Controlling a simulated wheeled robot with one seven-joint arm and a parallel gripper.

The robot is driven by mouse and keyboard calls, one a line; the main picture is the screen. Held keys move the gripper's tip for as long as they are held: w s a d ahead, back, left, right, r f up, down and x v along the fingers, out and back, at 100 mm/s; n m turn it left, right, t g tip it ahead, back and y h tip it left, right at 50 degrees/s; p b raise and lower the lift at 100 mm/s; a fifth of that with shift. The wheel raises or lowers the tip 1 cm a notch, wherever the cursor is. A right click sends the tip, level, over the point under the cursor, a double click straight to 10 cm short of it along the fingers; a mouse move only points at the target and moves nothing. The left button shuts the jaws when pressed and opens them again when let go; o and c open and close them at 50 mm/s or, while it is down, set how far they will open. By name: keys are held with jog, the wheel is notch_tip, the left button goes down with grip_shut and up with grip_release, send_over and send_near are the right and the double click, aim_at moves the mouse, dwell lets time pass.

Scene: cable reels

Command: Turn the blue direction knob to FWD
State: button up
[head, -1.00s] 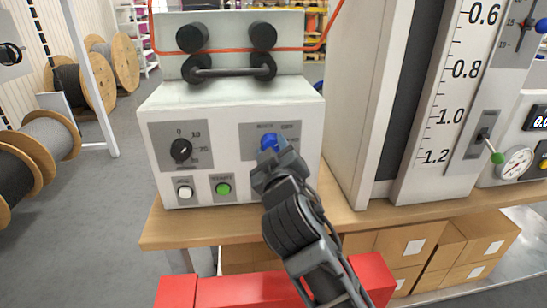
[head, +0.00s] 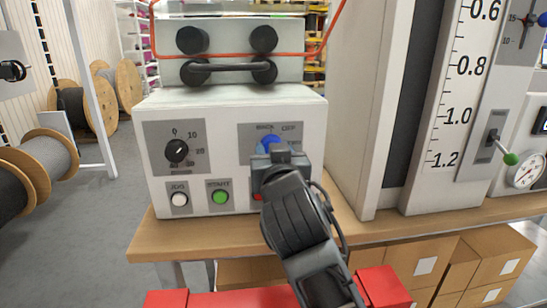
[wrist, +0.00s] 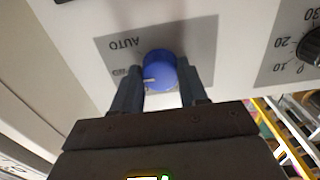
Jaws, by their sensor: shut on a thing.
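The blue direction knob (head: 269,144) is on a grey plate (head: 247,133) at the right of the white control box's front. My gripper (head: 272,158) is in front of the plate in the head view.
A black dial (head: 176,151), a white button (head: 179,199) and a green START button (head: 220,197) are left of the knob on the box. A tall white scale column (head: 450,110) stands to the right. The wooden bench top (head: 165,236) runs below.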

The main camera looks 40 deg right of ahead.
dwell(0.4)
jog(key=o, duration=1.1)
jog(key=shift+c, duration=0.2)
jog(key=v, duration=0.8)
jog(key=shift+b, duration=0.35)
jog(key=s+a+f+n+t+y+p, duration=0.1)
jog(key=s+a+f+n+y+p, duration=0.1)
jog(key=s+a+f+n+y, duration=0.3)
jog(key=s+a+f+n+y+p, duration=0.2)
jog(key=s+a+f+y, duration=0.1)
jog(key=s+f, duration=0.5)
jog(key=s+a+y+p, duration=0.1)
jog(key=s, duration=0.8)
jog(key=s+a+r+y+p, duration=0.1)
jog(key=s+p, duration=0.1)
jog(key=s, duration=0.8)
jog(key=shift+s+a+r+g+y, duration=0.2)
jog(key=shift+a+r+g+y, duration=0.1)
jog(key=shift+g, duration=0.1)
